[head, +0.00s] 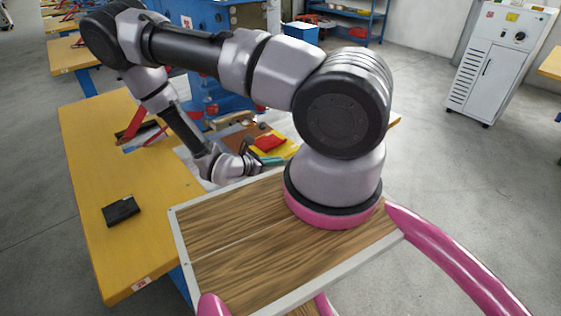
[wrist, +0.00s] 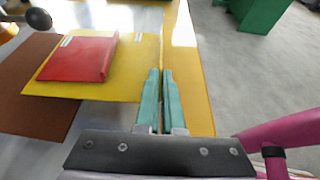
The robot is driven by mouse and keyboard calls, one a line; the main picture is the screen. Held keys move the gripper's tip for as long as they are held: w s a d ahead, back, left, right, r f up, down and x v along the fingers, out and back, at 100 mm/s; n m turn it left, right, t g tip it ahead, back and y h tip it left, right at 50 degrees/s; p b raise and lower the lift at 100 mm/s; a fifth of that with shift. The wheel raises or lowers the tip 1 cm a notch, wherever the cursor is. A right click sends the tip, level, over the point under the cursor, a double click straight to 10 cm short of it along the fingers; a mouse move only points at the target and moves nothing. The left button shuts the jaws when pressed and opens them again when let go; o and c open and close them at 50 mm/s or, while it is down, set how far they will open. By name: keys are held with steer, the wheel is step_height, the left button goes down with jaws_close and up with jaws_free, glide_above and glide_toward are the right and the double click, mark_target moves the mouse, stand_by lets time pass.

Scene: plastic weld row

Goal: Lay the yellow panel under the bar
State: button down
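The yellow panel (wrist: 122,87) lies flat in the wrist view, with a red block-like piece (wrist: 75,58) resting on it. In the head view the yellow panel (head: 283,154) shows only in part behind my arm. My gripper (wrist: 160,72) has two teal fingers close together at the panel's right edge, with that edge running into the narrow gap between them. In the head view my gripper (head: 272,161) is low over the work area. A dark round knob on a rod (wrist: 38,19) shows at the upper left; I cannot tell whether it belongs to the bar.
A brown sheet (wrist: 25,90) lies left of and partly beneath the panel. The yellow tabletop edge (wrist: 195,95) runs along the right, with open floor beyond. A black box (head: 121,210) sits on the table. Red clamp handles (head: 135,122) stand at the table's far side.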

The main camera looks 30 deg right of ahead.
mark_target(255, 149)
steer(key=w, duration=0.3)
steer(key=w+a, duration=0.1)
steer(key=w, duration=0.3)
steer(key=w+a, duration=0.1)
steer(key=w, duration=0.3)
steer(key=shift+w+a+f, duration=0.15)
steer(key=shift+w, duration=0.1)
steer(key=shift+f, duration=1.1)
steer(key=shift+s, duration=0.1)
steer(key=shift+a, duration=0.1)
steer(key=shift+f, duration=0.1)
stand_by(0.4)
steer(key=c, duration=1)
jaws_free()
steer(key=shift+o, duration=0.2)
